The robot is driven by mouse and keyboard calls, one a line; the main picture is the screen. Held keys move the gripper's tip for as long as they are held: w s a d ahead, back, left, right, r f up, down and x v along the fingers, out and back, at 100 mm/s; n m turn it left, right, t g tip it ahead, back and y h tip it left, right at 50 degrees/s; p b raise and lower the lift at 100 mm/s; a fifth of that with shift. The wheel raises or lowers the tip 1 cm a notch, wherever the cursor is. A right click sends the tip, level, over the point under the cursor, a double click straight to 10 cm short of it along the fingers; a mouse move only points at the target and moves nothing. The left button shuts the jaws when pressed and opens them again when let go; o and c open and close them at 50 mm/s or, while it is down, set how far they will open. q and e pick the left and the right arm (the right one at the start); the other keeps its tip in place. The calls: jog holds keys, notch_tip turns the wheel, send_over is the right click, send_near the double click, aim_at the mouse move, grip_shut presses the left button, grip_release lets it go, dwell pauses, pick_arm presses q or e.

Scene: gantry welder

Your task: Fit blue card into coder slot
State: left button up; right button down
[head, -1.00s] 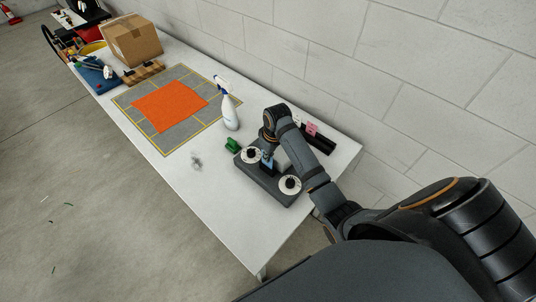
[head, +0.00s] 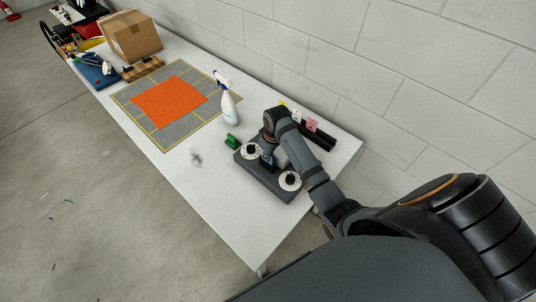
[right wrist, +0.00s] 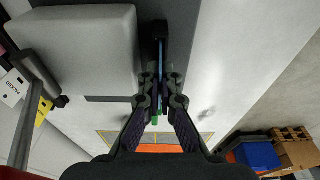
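The coder (head: 262,182) is a dark grey box with two white dials, at the near right end of the table. My right gripper (right wrist: 160,86) is over it, its fingers closed together on the blue card. The blue card (right wrist: 163,58) shows edge-on as a thin blue strip beyond the fingertips, in front of a narrow black part. My left gripper is not in view.
A black rack (head: 321,138) with pink, white and yellow cards stands behind my right arm. A green object (head: 232,142) and a spray bottle (head: 229,107) stand beyond the coder. An orange cloth (head: 170,97) and a cardboard box (head: 132,36) lie farther left. The table's front is mostly clear.

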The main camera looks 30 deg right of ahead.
jog(key=shift+f, duration=0.45)
jog(key=c, duration=1.4)
grip_release()
jog(key=shift+c, duration=0.2)
jog(key=r, duration=0.4)
jog(key=s+r, duration=0.1)
jog(key=r, duration=0.3)
jog(key=s+r, duration=0.1)
jog(key=r, duration=0.3)
jog(key=shift+d, duration=0.3)
